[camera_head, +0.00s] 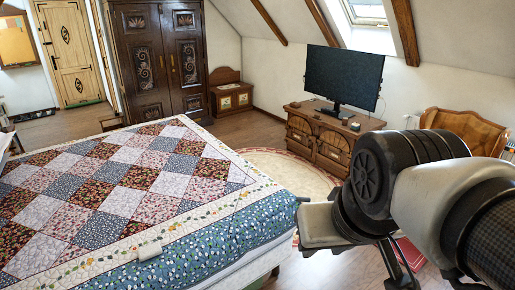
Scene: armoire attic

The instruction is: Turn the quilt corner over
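The patchwork quilt (128,178) covers the bed at the left, with squares of red, blue and white prints and a blue floral border. It lies flat, and its side hangs over the bed's near edge. Its right corner (284,203) hangs down close to the left end of my arm. My gripper is hard to make out: a pale grey part with a dark tip (303,199) shows beside that corner, beneath my black arm joint. Its fingers cannot be told apart, and whether it touches the cloth is unclear.
A small pale piece (150,250) lies on the quilt's near border. A wooden chest (330,148) with a television (344,76) stands beyond a round rug (290,172). A dark carved armoire (160,60) stands behind the bed.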

